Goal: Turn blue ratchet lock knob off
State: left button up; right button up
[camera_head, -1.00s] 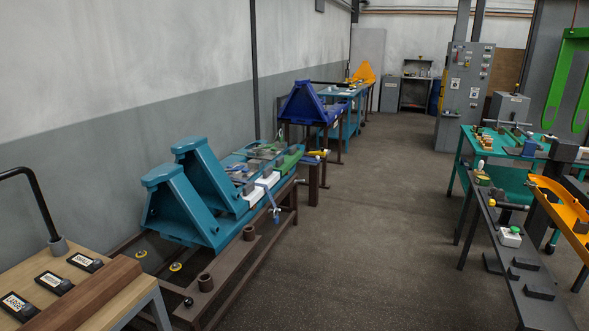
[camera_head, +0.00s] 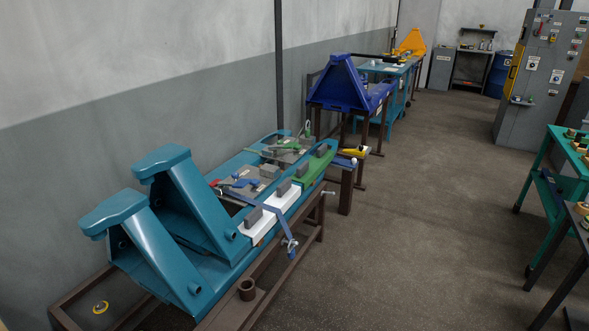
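A teal fork frame (camera_head: 165,216) lies on a brown metal stand by the left wall. A blue strap (camera_head: 270,222) runs across its white pad (camera_head: 262,228) and hangs over the near side. A small metal fitting with a blue part (camera_head: 290,244) sits at the strap's lower end. A blue and red handle piece (camera_head: 236,184) lies on the frame's middle. I cannot tell which of these is the ratchet lock knob, or its setting. Neither of my grippers is in view.
A blue frame (camera_head: 342,84) and an orange one (camera_head: 411,43) stand further along the wall. A grey cabinet (camera_head: 541,75) and a green table (camera_head: 556,190) are on the right. The floor aisle (camera_head: 430,210) between is clear.

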aim_at(234, 175)
jog(key=i+l+u, duration=0.2)
jog(key=i+u, duration=0.15)
jog(key=i+l+u, duration=0.3)
jog(key=i, duration=0.25)
jog(key=i+l+u, duration=0.1)
jog(key=u, duration=0.35)
jog(key=i+l+u, duration=0.15)
jog(key=u, duration=0.35)
jog(key=i+l+u, duration=0.15)
jog(key=l, duration=0.3)
jog(key=i+l+u, duration=0.15)
jog(key=l, duration=0.3)
jog(key=i+l+u, duration=0.2)
jog(key=l, duration=0.3)
jog(key=l+u, duration=0.15)
jog(key=l, duration=0.7)
jog(key=i+l, duration=0.15)
jog(key=l, duration=0.2)
